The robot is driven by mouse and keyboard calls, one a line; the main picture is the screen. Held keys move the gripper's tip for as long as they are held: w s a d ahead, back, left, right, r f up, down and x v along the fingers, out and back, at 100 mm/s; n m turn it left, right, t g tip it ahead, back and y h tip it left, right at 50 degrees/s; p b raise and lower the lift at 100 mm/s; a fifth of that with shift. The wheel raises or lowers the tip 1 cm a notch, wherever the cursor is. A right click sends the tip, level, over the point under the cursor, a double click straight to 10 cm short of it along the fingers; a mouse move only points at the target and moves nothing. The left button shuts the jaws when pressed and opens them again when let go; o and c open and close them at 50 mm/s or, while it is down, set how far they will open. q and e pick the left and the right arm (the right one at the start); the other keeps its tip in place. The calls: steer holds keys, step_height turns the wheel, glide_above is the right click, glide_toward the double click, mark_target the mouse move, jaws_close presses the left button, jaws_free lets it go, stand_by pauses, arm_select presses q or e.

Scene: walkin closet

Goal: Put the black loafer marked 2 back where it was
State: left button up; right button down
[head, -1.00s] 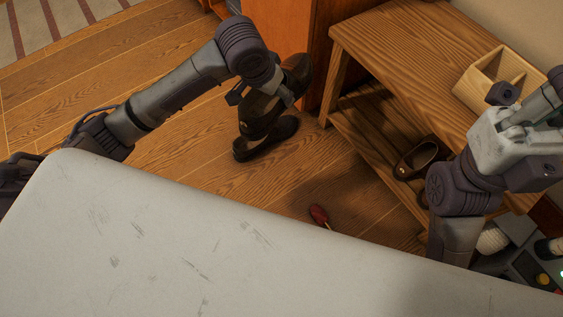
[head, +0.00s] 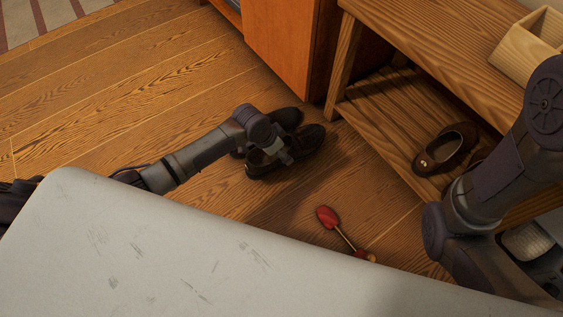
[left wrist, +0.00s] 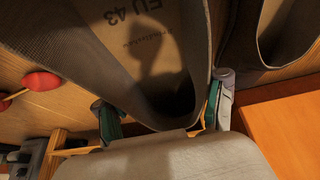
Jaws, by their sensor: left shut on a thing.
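My left gripper (head: 272,157) is shut on a dark loafer (head: 300,151) by its heel end. The loafer is roughly level beside another dark shoe (head: 287,117) on the floor; I cannot tell whether its sole touches the floor. In the left wrist view, the fingers (left wrist: 165,110) sit on both sides of the heel of the held loafer (left wrist: 150,70), whose insole reads EU 43. The second shoe (left wrist: 285,35) shows at the upper right. No number 2 mark is readable.
A wooden bench (head: 440,45) stands at the right, with brown loafers (head: 446,149) on its lower shelf and a wooden box (head: 528,45) on top. An orange-brown cabinet (head: 290,45) is behind the shoes. A red-ended object (head: 328,216) lies on the floor. Floor at the left is clear.

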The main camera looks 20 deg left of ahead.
arm_select(q)
step_height(320, 180, down, 5)
steer(key=b, duration=0.3)
steer(key=shift+w+r, duration=0.1)
steer(key=shift+r, duration=0.2)
steer(key=o, duration=1.6)
